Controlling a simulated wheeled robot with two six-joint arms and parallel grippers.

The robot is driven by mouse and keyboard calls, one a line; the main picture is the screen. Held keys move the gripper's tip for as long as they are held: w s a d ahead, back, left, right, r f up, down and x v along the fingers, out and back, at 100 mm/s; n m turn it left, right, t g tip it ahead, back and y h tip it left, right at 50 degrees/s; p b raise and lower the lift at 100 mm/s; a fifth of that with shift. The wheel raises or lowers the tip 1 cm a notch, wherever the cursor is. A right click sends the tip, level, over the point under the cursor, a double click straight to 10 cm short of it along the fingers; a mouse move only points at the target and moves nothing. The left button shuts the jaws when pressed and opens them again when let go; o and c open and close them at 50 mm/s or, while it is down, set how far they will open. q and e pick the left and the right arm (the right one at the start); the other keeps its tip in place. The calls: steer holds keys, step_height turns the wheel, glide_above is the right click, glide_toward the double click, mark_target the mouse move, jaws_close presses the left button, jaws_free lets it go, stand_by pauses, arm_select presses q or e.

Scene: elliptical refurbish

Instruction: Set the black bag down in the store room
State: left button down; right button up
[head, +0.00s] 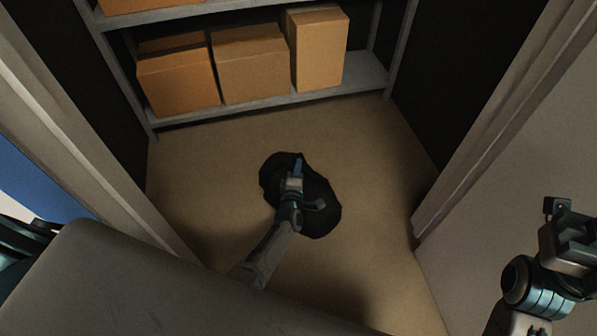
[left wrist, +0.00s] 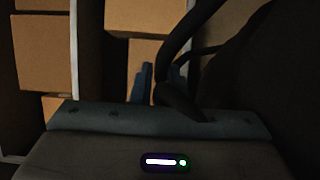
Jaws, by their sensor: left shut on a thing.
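The black bag (head: 320,215) shows in the head view as a dark rounded shape over the tan floor, inside the doorway of the store room. My left gripper (head: 298,172) is above the bag and shut on it. In the left wrist view the left gripper's fingers (left wrist: 158,88) are at a black strap, and the dark body of the bag (left wrist: 265,65) fills the right side. I cannot tell whether the bag touches the floor. My right gripper (head: 572,228) is at the right edge, away from the bag; its jaws are not clear.
A grey metal shelf (head: 270,108) with several cardboard boxes (head: 250,62) stands at the back. Door frames rise at left (head: 75,125) and right (head: 500,110). The tan floor (head: 375,160) around the bag is clear.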

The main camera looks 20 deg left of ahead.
arm_select(q)
steer(key=shift+w+r, duration=0.1)
steer(key=shift+r, duration=0.05)
steer(key=c, duration=1.8)
jaws_free()
steer(key=shift+f, duration=0.3)
steer(key=o, duration=0.4)
steer(key=shift+r, duration=0.1)
